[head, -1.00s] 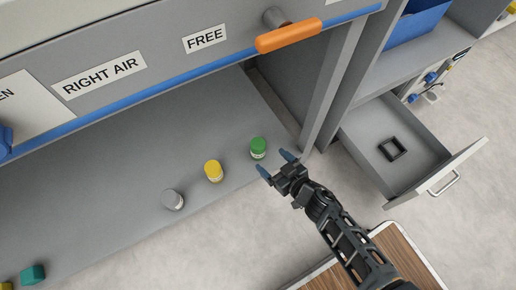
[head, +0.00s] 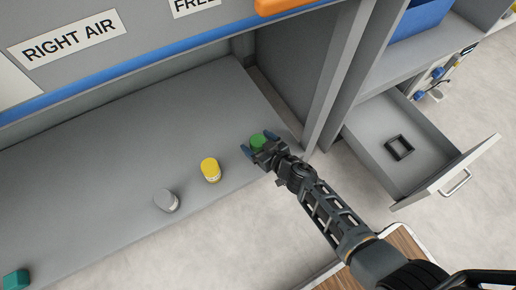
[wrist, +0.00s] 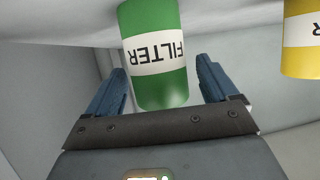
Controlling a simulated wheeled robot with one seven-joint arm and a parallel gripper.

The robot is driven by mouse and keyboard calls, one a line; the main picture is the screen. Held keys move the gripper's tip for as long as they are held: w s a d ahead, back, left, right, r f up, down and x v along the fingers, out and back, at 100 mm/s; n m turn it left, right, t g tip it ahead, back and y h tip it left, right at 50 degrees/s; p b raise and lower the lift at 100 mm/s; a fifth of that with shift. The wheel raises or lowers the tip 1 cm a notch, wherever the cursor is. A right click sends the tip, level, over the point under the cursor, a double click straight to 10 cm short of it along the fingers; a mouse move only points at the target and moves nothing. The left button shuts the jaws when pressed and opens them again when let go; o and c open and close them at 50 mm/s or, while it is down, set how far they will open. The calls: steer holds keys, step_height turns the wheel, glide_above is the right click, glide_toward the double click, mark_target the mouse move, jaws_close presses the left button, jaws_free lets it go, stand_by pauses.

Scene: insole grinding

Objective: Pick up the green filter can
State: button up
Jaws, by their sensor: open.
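The green filter can (head: 258,141) stands on the grey shelf near its right end, partly hidden by my gripper in the head view. In the wrist view the green can (wrist: 155,82), with a white band reading FILTER upside down, lies between my two blue fingers. My gripper (head: 257,147) is open, with one finger on each side of the can. In the wrist view my gripper (wrist: 162,80) shows a gap beside the can at the right finger; contact at the left is not clear.
A yellow can (head: 210,170) stands left of the green one, and also shows in the wrist view (wrist: 302,40). A grey can (head: 166,200) and a teal object (head: 16,280) are further left. A cabinet side panel (head: 335,75) and open drawer (head: 395,130) are at right.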

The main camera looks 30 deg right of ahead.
steer(key=shift+c, duration=0.3)
steer(key=c, duration=1.1)
